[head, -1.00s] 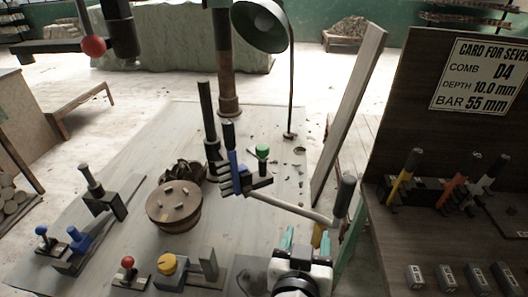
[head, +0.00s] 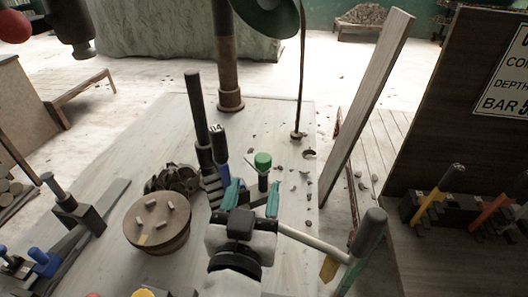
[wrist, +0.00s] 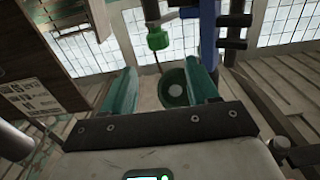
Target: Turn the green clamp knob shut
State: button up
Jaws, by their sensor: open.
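My gripper hides the lower part of the clamp in the head view.
A round wooden turntable (head: 157,222) with clay bits stands to the left. A tall dark post rises beside the clamp. A lamp (head: 268,15) hangs above, and its shade (wrist: 172,88) shows in the wrist view. A leaning board (head: 366,105) and dark panel stand right.

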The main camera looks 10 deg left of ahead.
aim_at(262, 163)
jog(key=w, duration=0.5)
jog(key=w+p, duration=0.1)
jog(key=w, duration=0.3)
jog(key=shift+w+d, duration=0.2)
jog(key=shift+w, duration=0.15)
jog(key=c, duration=0.9)
